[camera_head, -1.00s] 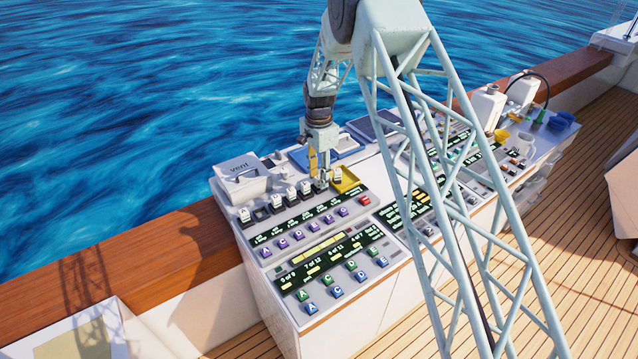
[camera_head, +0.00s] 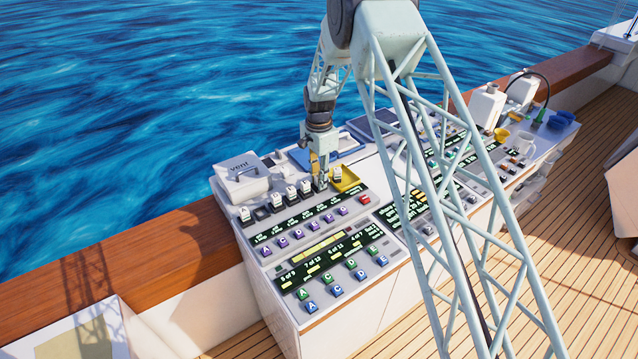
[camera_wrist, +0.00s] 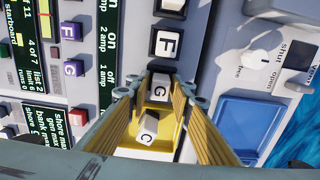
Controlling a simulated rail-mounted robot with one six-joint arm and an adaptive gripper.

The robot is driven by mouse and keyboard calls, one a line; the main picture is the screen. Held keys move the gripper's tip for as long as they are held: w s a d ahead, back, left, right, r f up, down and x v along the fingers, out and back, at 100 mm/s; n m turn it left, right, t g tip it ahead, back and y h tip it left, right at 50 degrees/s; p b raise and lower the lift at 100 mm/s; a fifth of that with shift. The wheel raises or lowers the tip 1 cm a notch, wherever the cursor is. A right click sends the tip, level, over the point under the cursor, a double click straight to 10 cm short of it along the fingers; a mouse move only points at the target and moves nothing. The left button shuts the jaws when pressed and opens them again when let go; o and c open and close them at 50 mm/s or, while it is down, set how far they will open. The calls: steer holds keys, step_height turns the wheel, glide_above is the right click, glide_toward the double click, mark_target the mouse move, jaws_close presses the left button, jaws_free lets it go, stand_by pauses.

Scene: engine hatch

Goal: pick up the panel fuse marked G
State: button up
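The fuse marked G (camera_wrist: 158,86) is a white block with a black letter in a dark socket, seen in the wrist view between my fingers. My gripper (camera_wrist: 155,92) is open, with yellow-lined fingers on either side of the fuse; I cannot tell that either touches it. In the head view my gripper (camera_head: 320,184) points down at the right end of the fuse row and hides the G fuse. A fuse marked C (camera_wrist: 147,129) lies in the yellow tray (camera_head: 350,186), also visible between the fingers in the wrist view, beyond G.
A fuse marked F (camera_wrist: 167,42) stands close to G in the same row, with several more fuses (camera_head: 291,194) to the left. The vent box (camera_head: 240,178) stands behind the row. A blue tray (camera_wrist: 243,125) lies beside it. Lettered buttons (camera_head: 298,232) and displays are in front.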

steer(key=c, duration=0.4)
steer(key=shift+r, duration=0.15)
steer(key=shift+r+b, duration=0.3)
steer(key=shift+r, duration=0.9)
steer(key=shift+s+r, duration=0.1)
steer(key=shift+r, duration=0.35)
steer(key=s+d, duration=0.1)
steer(key=s, duration=0.4)
steer(key=s+d+r+b, duration=0.1)
steer(key=s+d, duration=0.1)
steer(key=s, duration=0.3)
steer(key=s+d+b, duration=0.1)
steer(key=s, duration=0.4)
steer(key=shift+d+r, duration=0.25)
steer(key=shift+d, duration=0.15)
